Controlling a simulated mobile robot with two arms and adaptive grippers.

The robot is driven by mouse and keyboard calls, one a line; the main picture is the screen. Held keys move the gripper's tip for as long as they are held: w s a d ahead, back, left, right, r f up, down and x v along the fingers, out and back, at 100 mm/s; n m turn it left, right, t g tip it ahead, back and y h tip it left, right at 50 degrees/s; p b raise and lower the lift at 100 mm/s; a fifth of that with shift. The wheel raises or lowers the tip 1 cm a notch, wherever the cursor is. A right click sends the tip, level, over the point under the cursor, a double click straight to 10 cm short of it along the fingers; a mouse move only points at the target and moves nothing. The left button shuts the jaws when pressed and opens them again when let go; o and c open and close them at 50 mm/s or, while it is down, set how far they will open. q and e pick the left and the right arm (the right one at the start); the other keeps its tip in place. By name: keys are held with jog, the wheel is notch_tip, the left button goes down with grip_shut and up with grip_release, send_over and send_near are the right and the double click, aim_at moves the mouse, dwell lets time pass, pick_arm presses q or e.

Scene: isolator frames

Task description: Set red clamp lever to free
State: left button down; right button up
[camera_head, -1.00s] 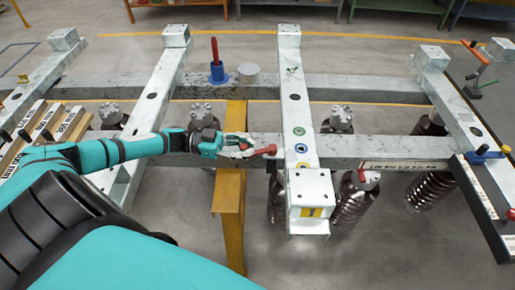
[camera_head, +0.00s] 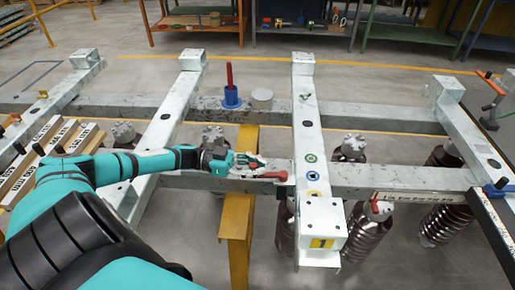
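A red lever (camera_head: 273,175) lies almost flat on the front crossbeam, just left of the middle lengthwise beam. My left gripper (camera_head: 256,163) reaches in from the left over the front crossbeam, its fingertips close to this lever. Whether they touch it, and how wide they are, I cannot tell. A second red lever (camera_head: 229,75) stands upright in a blue round base (camera_head: 231,98) on the rear crossbeam. My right gripper is out of view.
The grey steel frame (camera_head: 390,177) has several beams with raised end blocks. A yellow post (camera_head: 237,220) stands under the front crossbeam. Dark ribbed insulators (camera_head: 367,232) hang below. A blue clamp (camera_head: 497,188) sits at the right edge. Labelled bars (camera_head: 60,150) lie at left.

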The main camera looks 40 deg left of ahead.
pick_arm(q)
jog(key=c, duration=1.4)
grip_release()
jog(key=shift+w+r, duration=0.1)
jog(key=shift+w, duration=0.05)
jog(key=shift+r, duration=0.25)
notch_tip(320, 180, up, 10)
jog(key=shift+f, duration=0.2)
